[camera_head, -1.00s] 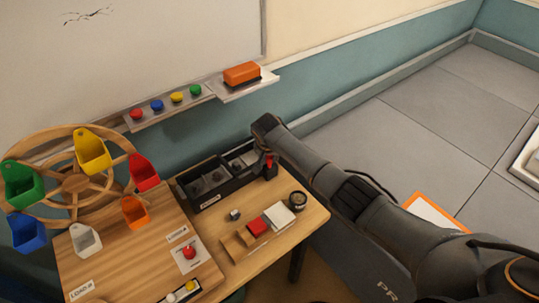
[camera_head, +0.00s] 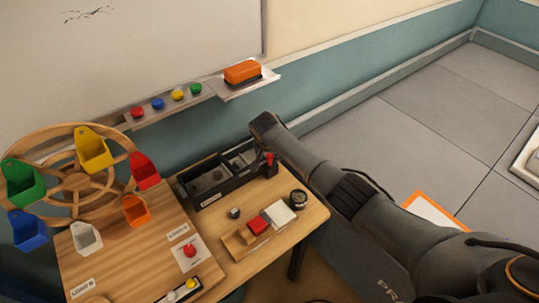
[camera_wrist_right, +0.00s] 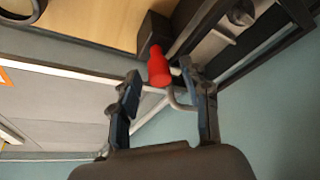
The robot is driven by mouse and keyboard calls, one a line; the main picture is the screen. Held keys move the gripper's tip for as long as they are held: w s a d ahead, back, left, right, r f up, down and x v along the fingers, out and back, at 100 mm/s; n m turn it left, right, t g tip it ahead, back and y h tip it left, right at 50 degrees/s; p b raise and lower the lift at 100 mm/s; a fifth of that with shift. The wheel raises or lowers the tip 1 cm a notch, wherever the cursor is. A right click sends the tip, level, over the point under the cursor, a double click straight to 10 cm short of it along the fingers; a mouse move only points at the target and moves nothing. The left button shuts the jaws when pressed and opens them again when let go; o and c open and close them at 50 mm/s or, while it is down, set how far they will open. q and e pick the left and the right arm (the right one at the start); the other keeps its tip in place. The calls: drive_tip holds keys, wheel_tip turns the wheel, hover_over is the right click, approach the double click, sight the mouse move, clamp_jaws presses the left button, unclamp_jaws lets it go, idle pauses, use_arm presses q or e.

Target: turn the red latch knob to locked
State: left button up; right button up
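The red latch knob (camera_head: 189,250) sits on a white plate on the wooden board, right of the bucket wheel. A small label (camera_head: 177,233) lies above it, too small to read surely. My right arm reaches over the table from the right, far from this knob. My right gripper (camera_wrist_right: 161,70) is open at the tray's right end. In the right wrist view a red handle (camera_wrist_right: 158,67) stands between and just beyond its fingertips, not visibly gripped. The same red handle shows in the head view (camera_head: 269,158) beside my arm. My left gripper is not in view.
A wooden wheel (camera_head: 75,183) with coloured buckets stands at the left. A black tray (camera_head: 212,197) lies at the table's back. A red block (camera_head: 258,225), a white block (camera_head: 279,213) and a dark round item (camera_head: 299,198) are nearby. A ledge (camera_head: 165,109) runs along the wall.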

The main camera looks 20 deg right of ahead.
drive_tip(key=shift+r, duration=0.1)
drive_tip(key=v, duration=1.1)
drive_tip(key=shift+s+r, duration=0.25)
drive_tip(key=shift+r, duration=0.1)
